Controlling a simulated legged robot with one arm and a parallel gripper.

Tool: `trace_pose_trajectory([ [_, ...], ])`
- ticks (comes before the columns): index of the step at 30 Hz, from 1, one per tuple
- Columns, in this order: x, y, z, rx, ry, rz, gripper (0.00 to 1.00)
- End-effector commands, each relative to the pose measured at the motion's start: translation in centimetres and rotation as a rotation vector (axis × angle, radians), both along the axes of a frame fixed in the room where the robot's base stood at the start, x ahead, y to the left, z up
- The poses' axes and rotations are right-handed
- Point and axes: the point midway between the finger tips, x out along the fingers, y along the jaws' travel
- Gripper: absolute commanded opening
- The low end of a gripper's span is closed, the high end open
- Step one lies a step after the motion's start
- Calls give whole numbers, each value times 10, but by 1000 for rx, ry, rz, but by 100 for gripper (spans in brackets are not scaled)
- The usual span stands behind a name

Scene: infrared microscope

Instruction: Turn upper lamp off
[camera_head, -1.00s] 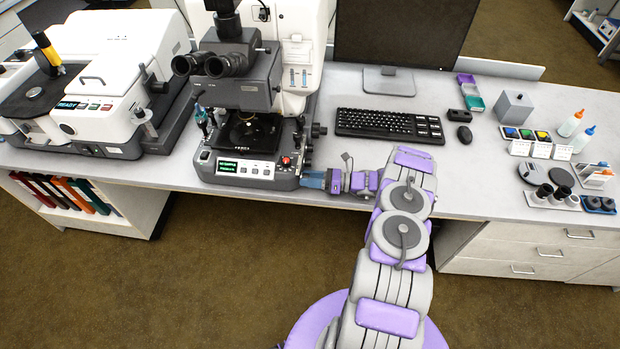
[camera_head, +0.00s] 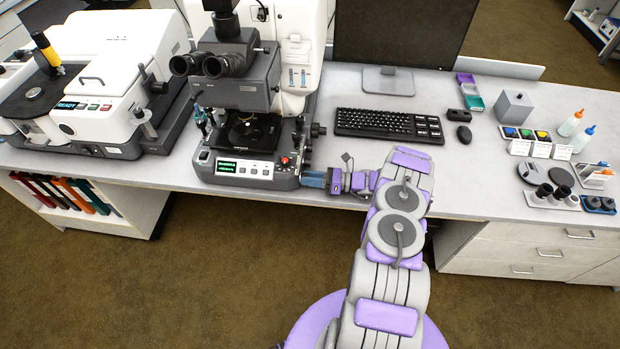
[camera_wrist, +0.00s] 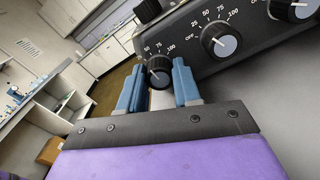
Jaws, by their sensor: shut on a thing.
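The infrared microscope (camera_head: 238,90) stands on the bench, with its lit green display at the front of its base. In the wrist view, a dark knob (camera_wrist: 158,72) with a grey face sits on the dark panel, with a scale showing 50, 75 and 100. My gripper (camera_wrist: 158,66) has one blue finger on each side of this knob and is shut on it. In the head view, my gripper (camera_head: 314,179) is at the right side of the microscope base. The knob is hidden there. No lamp name is readable, and the knob's exact setting is unclear.
A similar knob (camera_wrist: 222,43) with an OFF to 100 scale sits to the right, and another knob (camera_wrist: 292,8) lies beyond it. A keyboard (camera_head: 388,125) and mouse (camera_head: 464,134) are right of the microscope.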

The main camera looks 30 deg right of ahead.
Motion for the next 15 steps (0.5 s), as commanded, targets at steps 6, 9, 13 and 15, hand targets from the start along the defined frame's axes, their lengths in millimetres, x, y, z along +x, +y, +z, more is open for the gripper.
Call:
trace_pose_trajectory([
  [6,2,-1,0,-92,-137,-5,2],
  [9,2,-1,0,-145,-215,-5,2],
  [13,2,-1,-1,-215,-317,-7,2],
  [15,1,-1,-2,-253,-371,-6,2],
])
